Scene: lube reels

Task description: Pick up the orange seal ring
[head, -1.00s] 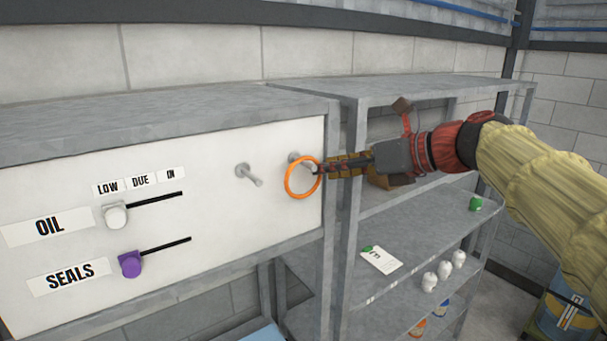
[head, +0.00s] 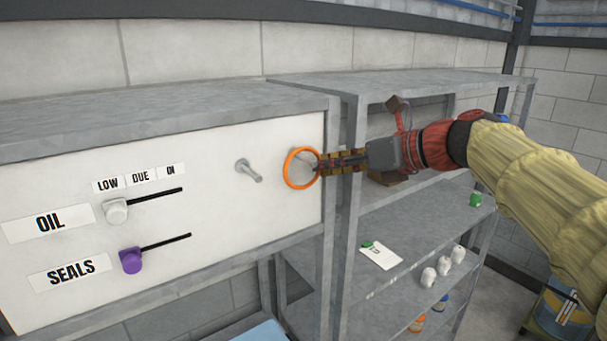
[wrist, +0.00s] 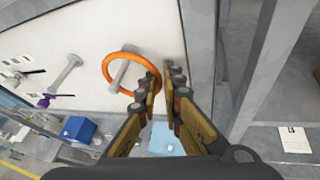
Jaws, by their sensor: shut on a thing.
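The orange seal ring (head: 286,172) is at the right peg (head: 299,154) of the white panel, near the panel's right edge. In the wrist view the ring (wrist: 121,56) shows around the peg (wrist: 123,74). My gripper (head: 324,163) comes from the right and is shut on the ring's right side. In the wrist view the fingertips (wrist: 160,84) are at that right rim and hide part of it. Whether the ring rests on the peg, I cannot tell.
A bare left peg (head: 248,170) stands beside the ring. The panel has a white slider (head: 116,211) and a purple slider (head: 131,260). Grey shelving (head: 350,220) with an upright post is close to my gripper. White bottles (head: 443,266) and a card (head: 381,255) sit on its shelf.

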